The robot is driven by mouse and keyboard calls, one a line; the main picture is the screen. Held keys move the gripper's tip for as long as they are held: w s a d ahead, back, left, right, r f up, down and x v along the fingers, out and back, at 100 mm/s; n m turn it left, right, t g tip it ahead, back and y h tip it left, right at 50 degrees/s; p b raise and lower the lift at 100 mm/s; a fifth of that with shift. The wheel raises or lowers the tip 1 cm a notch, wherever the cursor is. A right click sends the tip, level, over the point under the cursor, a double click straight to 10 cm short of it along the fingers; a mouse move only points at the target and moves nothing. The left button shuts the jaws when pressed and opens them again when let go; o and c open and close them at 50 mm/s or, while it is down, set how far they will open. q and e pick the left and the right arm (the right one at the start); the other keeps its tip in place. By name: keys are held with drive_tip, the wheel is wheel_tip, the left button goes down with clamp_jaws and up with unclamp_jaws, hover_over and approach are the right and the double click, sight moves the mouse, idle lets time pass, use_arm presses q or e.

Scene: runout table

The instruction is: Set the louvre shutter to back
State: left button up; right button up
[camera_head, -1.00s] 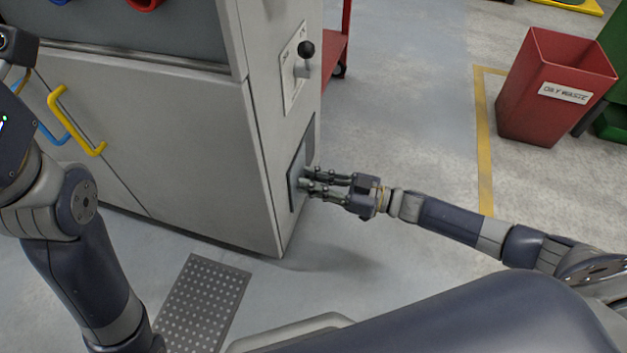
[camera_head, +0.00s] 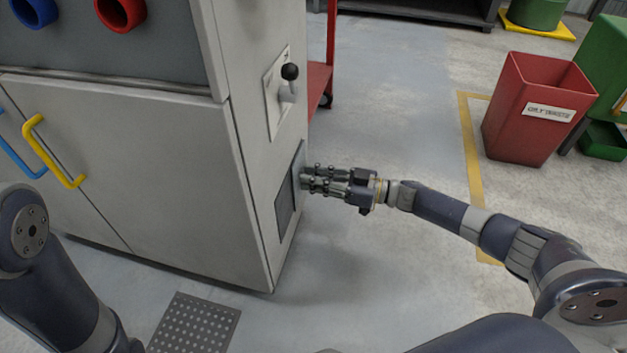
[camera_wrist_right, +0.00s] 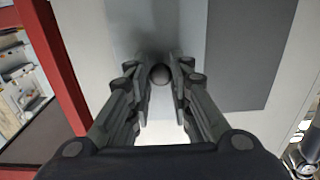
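The louvre shutter (camera_head: 297,179) is set in the side of the grey cabinet, low down. Its lighter plate sits at the back end of the opening, and a dark grey area (camera_head: 285,214) shows in front of it. In the right wrist view the light plate (camera_wrist_right: 191,30) carries a small dark round knob (camera_wrist_right: 160,74), with the dark area (camera_wrist_right: 245,55) to its right. My right gripper (camera_head: 304,179) points at the plate. Its fingertips (camera_wrist_right: 160,73) close on both sides of the knob. My left gripper is out of the head view.
A lever with a black ball (camera_head: 289,72) is on the cabinet side above the shutter. A red trolley (camera_head: 319,82) stands behind the cabinet. A red waste bin (camera_head: 528,112) stands at the right. The floor between them is clear.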

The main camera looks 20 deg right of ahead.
drive_tip(key=o, duration=0.3)
drive_tip(key=shift+w+d, duration=0.1)
drive_tip(key=shift+w, duration=0.1)
drive_tip(key=shift+o, duration=0.2)
drive_tip(key=shift+s, duration=0.1)
drive_tip(key=v, duration=1.2)
